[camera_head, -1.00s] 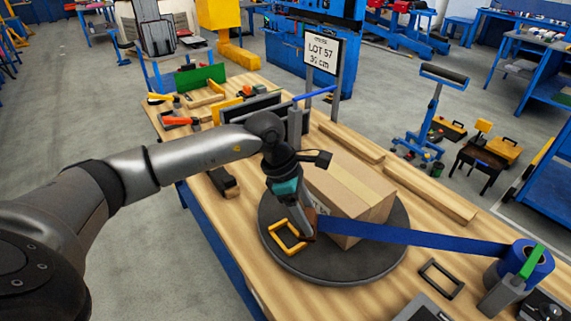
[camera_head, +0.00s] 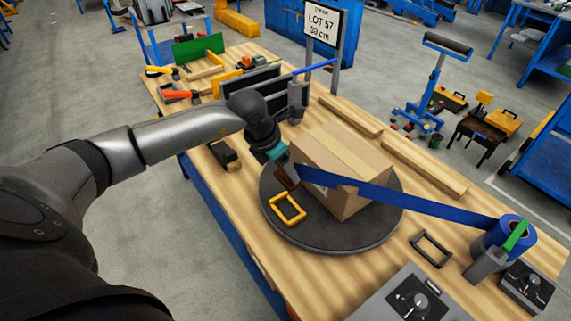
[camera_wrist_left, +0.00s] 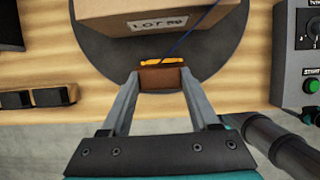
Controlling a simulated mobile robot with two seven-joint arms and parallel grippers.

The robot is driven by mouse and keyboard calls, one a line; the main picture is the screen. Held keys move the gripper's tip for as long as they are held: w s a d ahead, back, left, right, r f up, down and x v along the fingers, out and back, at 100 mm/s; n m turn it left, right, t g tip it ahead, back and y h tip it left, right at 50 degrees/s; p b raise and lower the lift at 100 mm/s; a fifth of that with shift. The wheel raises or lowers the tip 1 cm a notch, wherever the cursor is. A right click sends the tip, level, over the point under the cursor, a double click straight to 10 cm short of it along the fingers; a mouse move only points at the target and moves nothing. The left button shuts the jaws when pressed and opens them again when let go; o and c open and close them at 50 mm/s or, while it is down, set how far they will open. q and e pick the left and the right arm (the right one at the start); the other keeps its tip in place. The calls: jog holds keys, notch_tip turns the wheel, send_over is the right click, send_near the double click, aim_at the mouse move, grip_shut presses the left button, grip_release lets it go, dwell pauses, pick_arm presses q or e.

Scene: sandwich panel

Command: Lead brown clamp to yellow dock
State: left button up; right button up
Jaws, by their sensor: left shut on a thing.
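My left gripper (camera_head: 287,180) is shut on the brown clamp (camera_wrist_left: 161,78), which sits between the fingertips in the left wrist view. A blue band (camera_head: 400,195) runs from the clamp past the box to a blue roll (camera_head: 512,236). The yellow dock, an open frame (camera_head: 288,208), lies on the dark turntable (camera_head: 330,238) in front of the box. In the head view the clamp is just above and behind the frame. In the wrist view a yellow strip (camera_wrist_left: 162,61) shows just beyond the clamp; I cannot tell if they touch.
A cardboard box (camera_head: 345,180) labelled LOT 59 stands on the turntable. A black frame (camera_head: 431,247) lies on the wooden bench to its right. A control box (camera_head: 405,300) stands at the front. Wooden strips (camera_head: 425,168) and a LOT 57 sign (camera_head: 322,22) are behind.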

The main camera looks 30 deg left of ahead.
pick_arm(q)
notch_tip(320, 180, down, 12)
jog(key=b, duration=0.8)
jog(key=shift+b, duration=0.3)
jog(key=o, duration=1.5)
jog(key=v, duration=1.5)
jog(key=shift+s+a+p, duration=0.1)
jog(key=shift+s+p, duration=0.05)
jog(key=shift+p, duration=0.25)
